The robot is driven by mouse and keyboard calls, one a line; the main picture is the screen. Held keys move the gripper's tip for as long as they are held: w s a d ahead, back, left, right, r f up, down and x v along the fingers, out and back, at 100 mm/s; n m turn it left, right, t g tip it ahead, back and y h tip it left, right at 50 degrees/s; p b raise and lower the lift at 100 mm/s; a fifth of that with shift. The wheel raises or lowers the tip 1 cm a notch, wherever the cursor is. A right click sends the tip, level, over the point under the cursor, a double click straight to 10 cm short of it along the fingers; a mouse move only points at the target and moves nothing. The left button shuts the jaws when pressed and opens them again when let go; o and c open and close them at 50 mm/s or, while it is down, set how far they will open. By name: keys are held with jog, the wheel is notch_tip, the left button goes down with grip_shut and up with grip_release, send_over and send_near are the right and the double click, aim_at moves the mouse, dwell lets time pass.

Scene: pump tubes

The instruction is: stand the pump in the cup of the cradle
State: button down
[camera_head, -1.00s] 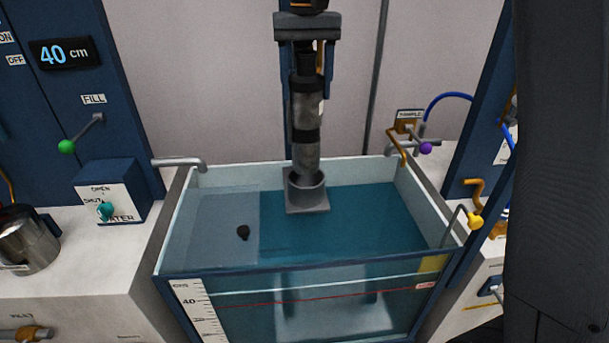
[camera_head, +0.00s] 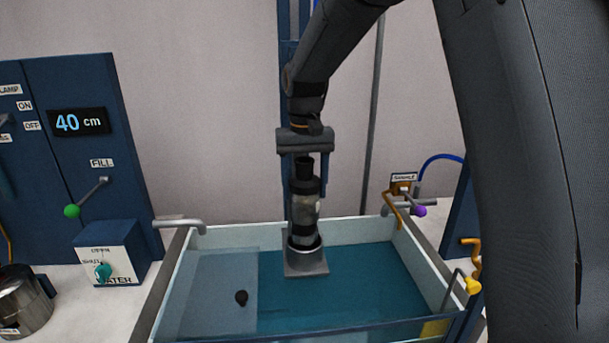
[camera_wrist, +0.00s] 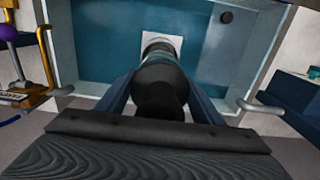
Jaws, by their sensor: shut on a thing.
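The pump (camera_head: 304,205) is a dark and grey banded cylinder, upright over the tank. Its lower end sits inside the rim of the grey cup of the cradle (camera_head: 306,264); how deep it goes is hidden by the cup wall. My gripper (camera_head: 305,186) is shut on the pump near its upper part, with blue fingers on either side. In the wrist view the pump (camera_wrist: 160,88) runs away from me between the fingers (camera_wrist: 158,95), and the cradle's pale base (camera_wrist: 165,42) shows beyond it.
The glass tank (camera_head: 408,250) holds blue water around the cradle, with a small dark knob (camera_head: 241,298) on its left part. A grey spout (camera_head: 180,224) reaches over the left rim. A bent orange pipe (camera_head: 392,207) and a yellow-handled rod (camera_head: 472,286) stand at the right rim.

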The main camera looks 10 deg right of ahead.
aim_at(305, 160)
jog(key=shift+f, duration=0.65)
jog(key=c, duration=0.5)
grip_release()
jog(key=shift+f, duration=0.2)
jog(key=shift+c, duration=0.2)
jog(key=shift+r, duration=0.1)
notch_tip(305, 160, up, 12)
jog(key=b, duration=0.3)
jog(key=shift+f+b, duration=0.2)
jog(key=shift+b, duration=0.1)
jog(key=shift+r, duration=0.2)
jog(key=shift+s, duration=0.1)
